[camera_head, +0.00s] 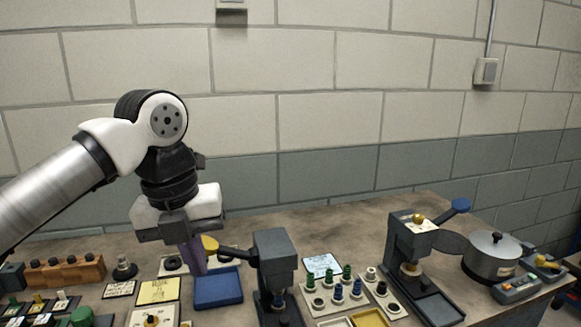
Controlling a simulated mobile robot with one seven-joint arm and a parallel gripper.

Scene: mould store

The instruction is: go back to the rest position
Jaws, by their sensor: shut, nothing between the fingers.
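My gripper (194,262) hangs from the arm at the left of the view, pointing down over the table. Its white hand (180,207) is above a dark crosspiece, with narrow purplish fingers below. The fingers are shut with nothing seen between them. Their tips are just behind and left of a blue tray (218,290) in the picture; whether they touch anything below cannot be told. The arm reaches in from the left edge and bends down at its white and black joint.
A dark press (275,262) stands close right of my gripper. Further right are a peg rack (335,301), a second press (408,240) and a lidded pot (492,261). A wooden block (65,272) lies at left. The table is crowded; the space above is clear.

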